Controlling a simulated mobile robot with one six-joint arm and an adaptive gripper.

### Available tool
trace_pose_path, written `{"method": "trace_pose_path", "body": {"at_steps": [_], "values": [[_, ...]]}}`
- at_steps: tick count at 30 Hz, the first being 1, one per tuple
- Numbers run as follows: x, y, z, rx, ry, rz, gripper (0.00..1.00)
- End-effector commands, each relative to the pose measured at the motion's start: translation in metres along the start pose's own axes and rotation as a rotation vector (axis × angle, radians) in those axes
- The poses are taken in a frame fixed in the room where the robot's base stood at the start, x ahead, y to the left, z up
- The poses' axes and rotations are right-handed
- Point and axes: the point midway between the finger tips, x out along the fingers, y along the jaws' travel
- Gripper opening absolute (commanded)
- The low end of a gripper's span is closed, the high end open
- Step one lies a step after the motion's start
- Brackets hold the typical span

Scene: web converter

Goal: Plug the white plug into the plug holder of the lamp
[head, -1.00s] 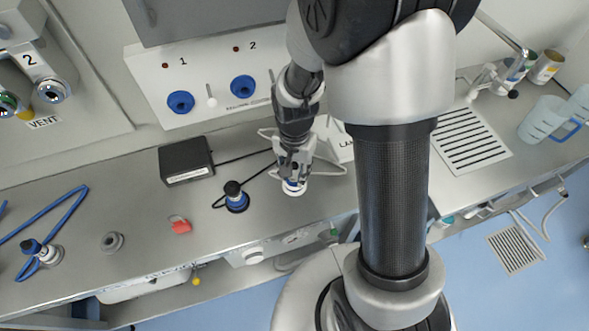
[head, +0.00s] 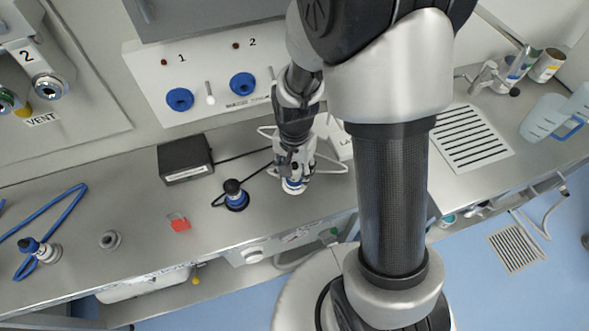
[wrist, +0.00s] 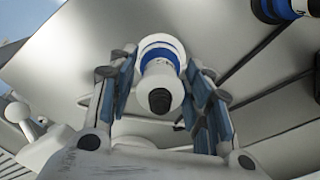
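The white plug (head: 293,188) with a blue band stands on the counter under my gripper (head: 296,176). In the wrist view the plug (wrist: 160,72) shows its blue band and black end, pointing toward the camera. My gripper (wrist: 162,85) is open, with one finger on each side of the plug and narrow gaps beside its body. Contact at the blue band cannot be made out. A white box (head: 340,140) with partly hidden lettering starting "LA" stands behind my gripper, with white cable around it. I cannot tell which part is the lamp's plug holder.
A blue-banded plug with a black top (head: 235,195) stands left of my gripper, near a black box (head: 186,158) and black cable. A red piece (head: 180,223), a grey ring (head: 110,240) and another plug (head: 42,252) lie further left. Blue wall sockets (head: 242,83) are behind.

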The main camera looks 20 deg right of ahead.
Motion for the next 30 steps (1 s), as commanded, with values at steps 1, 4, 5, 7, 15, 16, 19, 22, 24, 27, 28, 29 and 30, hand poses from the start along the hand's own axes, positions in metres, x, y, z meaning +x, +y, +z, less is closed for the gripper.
{"method": "trace_pose_path", "body": {"at_steps": [1, 4, 5, 7, 15, 16, 19, 22, 24, 27, 28, 29, 30], "values": [[0.000, 0.000, 0.000, 0.000, 0.000, 0.000, 0.51], [0.000, 0.000, 0.000, 0.000, 0.000, 0.000, 0.54], [0.000, 0.000, 0.000, 0.000, 0.000, 0.000, 0.54], [0.000, 0.000, 0.000, 0.000, 0.000, 0.000, 0.54], [-0.010, -0.001, -0.001, 0.000, 0.003, -0.003, 0.54], [-0.014, -0.001, -0.001, 0.000, 0.004, -0.004, 0.54], [-0.032, -0.001, -0.001, 0.000, 0.005, -0.005, 0.54], [-0.055, -0.001, -0.001, 0.000, 0.006, -0.006, 0.54], [-0.070, -0.001, -0.001, 0.000, 0.005, -0.005, 0.54], [-0.090, -0.001, -0.001, 0.000, 0.004, -0.004, 0.54], [-0.095, -0.001, -0.001, 0.000, 0.004, -0.004, 0.54], [-0.099, 0.000, -0.001, 0.000, 0.003, -0.003, 0.54], [-0.105, -0.001, -0.001, 0.000, 0.004, -0.003, 0.54]]}}
